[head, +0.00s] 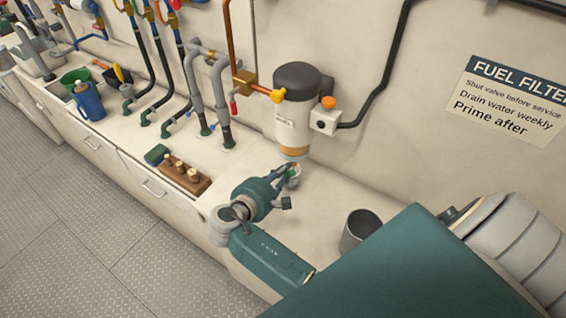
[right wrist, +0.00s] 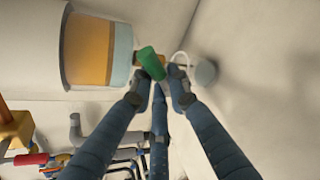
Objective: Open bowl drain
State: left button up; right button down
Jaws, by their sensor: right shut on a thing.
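The fuel filter (head: 298,105) is on the wall, with a dark cap and a pale body. Its bowl (head: 293,145) is at the bottom; the right wrist view shows the bowl (right wrist: 88,50) amber with a pale blue band at its end. A green drain handle (right wrist: 150,63) sits just past that band, at my fingertips. My right gripper (head: 287,176) is directly below the bowl and shut on the handle; its blue fingers (right wrist: 160,90) show close up. The fingers partly hide the drain. My left gripper is not in view.
A metal cup (head: 360,229) stands on the counter right of my gripper. A wooden block with brass fittings (head: 183,174), a blue jug (head: 89,101) and a green bowl (head: 76,80) are to the left. Hoses and pipes line the wall.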

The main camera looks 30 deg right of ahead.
jog(key=shift+r+n+g+p, duration=0.1)
jog(key=shift+n+g+p, duration=0.3)
jog(key=shift+n+p, duration=0.35)
jog(key=shift+w+a+n+g+h+p, duration=0.1)
jog(key=shift+n+g+h+p, duration=0.25)
jog(key=shift+n, duration=0.2)
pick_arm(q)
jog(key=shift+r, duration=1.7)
pick_arm(e)
jog(key=shift+w+a+f+n+g+h, duration=0.1)
jog(key=shift+n+g+h, duration=0.3)
jog(key=shift+n, duration=0.4)
jog(key=shift+w+f+n+g+h, duration=0.15)
jog(key=shift+n+g, duration=0.3)
jog(key=shift+n, duration=0.35)
jog(key=shift+r, duration=0.1)
jog(key=c, duration=1.7)
grip_release()
jog(key=shift+r, duration=0.1)
